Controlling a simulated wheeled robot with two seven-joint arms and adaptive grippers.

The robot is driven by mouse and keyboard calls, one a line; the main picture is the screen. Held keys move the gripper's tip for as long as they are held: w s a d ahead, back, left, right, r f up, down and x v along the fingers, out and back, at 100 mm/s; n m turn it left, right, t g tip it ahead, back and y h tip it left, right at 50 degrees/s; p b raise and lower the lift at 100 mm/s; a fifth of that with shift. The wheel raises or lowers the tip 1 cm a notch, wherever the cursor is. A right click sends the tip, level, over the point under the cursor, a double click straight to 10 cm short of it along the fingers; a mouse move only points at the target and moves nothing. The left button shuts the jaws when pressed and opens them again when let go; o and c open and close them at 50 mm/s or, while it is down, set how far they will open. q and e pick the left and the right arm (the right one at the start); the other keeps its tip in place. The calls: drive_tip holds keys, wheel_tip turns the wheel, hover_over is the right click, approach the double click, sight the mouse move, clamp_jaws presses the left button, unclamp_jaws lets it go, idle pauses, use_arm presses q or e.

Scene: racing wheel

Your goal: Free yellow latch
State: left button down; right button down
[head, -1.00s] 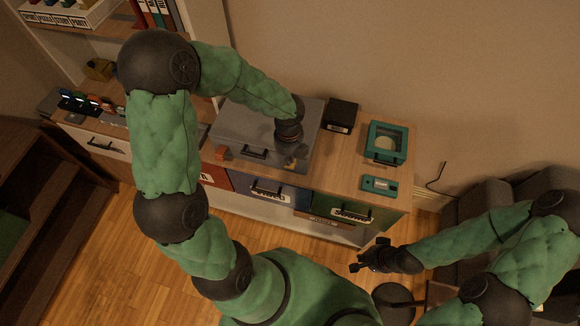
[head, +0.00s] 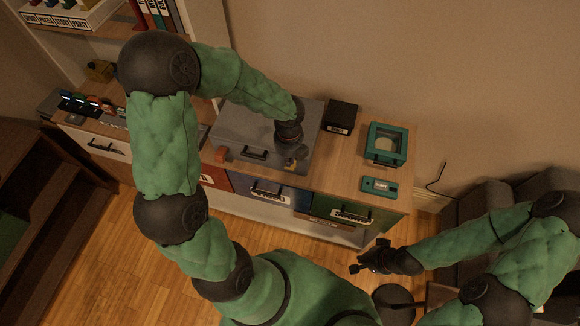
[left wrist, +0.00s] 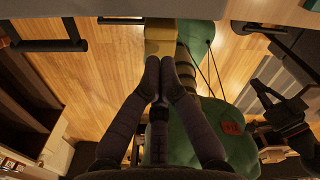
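A grey case (head: 232,120) lies on the wooden cabinet top, with a black handle (head: 255,153) on its front. An orange-red latch (head: 221,154) is on the left of its front, and the yellow latch (head: 299,153) is on the right, partly hidden by my arm. In the left wrist view the yellow latch (left wrist: 160,34) is right at the tips of my left gripper (left wrist: 160,66). Its two fingers are together with nothing visible between them; whether they touch the latch is unclear. My right gripper (head: 369,257) is open and empty, away from the cabinet.
A black box (head: 341,116), a teal framed box (head: 386,143) and a small teal device (head: 380,185) stand on the cabinet right of the case. Drawers with black handles (head: 268,193) are below. A shelf is at the left.

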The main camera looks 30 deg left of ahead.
use_arm(q)
drive_tip(key=shift+f+b, duration=0.45)
drive_tip(key=shift+f, duration=0.45)
drive_tip(key=shift+s+f, duration=0.15)
idle(0.4)
drive_tip(key=shift+s+r+p, duration=0.1)
drive_tip(key=shift+r+p, duration=0.6)
drive_tip(key=shift+r, duration=0.1)
wheel_tip(320, 180, up, 8)
drive_tip(key=s+p, duration=0.2)
drive_tip(key=p, duration=0.6)
drive_tip(key=shift+s+d+r, duration=0.2)
drive_tip(key=shift+s+d, duration=0.15)
